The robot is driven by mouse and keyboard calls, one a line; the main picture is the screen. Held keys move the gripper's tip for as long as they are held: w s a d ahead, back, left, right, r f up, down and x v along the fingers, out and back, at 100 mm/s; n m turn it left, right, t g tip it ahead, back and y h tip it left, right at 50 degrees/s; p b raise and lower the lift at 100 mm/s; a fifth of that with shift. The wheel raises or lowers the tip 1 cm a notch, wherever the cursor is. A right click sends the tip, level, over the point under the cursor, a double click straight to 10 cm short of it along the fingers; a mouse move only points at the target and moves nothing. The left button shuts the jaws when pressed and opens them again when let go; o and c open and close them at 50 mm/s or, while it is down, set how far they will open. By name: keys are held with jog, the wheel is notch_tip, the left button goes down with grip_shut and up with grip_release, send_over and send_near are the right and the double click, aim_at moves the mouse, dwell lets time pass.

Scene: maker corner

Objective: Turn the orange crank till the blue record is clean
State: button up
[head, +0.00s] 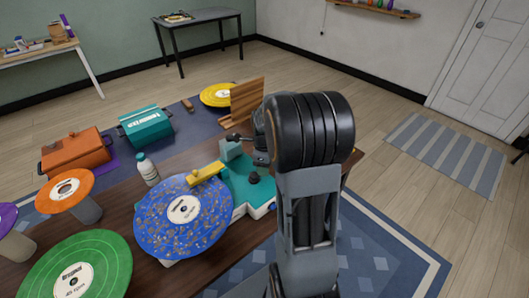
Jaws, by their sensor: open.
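The blue record (183,214) lies flat on a teal record-cleaning machine (239,189) on the wooden table. Brown specks cover much of its blue surface around the white label. A yellow bar (206,174) reaches over the record's far edge. No orange crank can be made out; my arm covers the machine's right side. My gripper (247,148) is partly visible beyond the machine, left of my large dark arm joint. It looks open, with nothing seen in it. Whether it touches the machine is unclear.
A green record (82,267), an orange record (65,190) and a white bottle (147,169) stand left of the machine. Behind are an orange box (75,153), a teal box (146,126), a yellow record (216,95) and a wooden rack (248,101). Floor at right is open.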

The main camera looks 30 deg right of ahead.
notch_tip(320, 180, up, 13)
jog(key=shift+p, duration=0.3)
dwell(1.0)
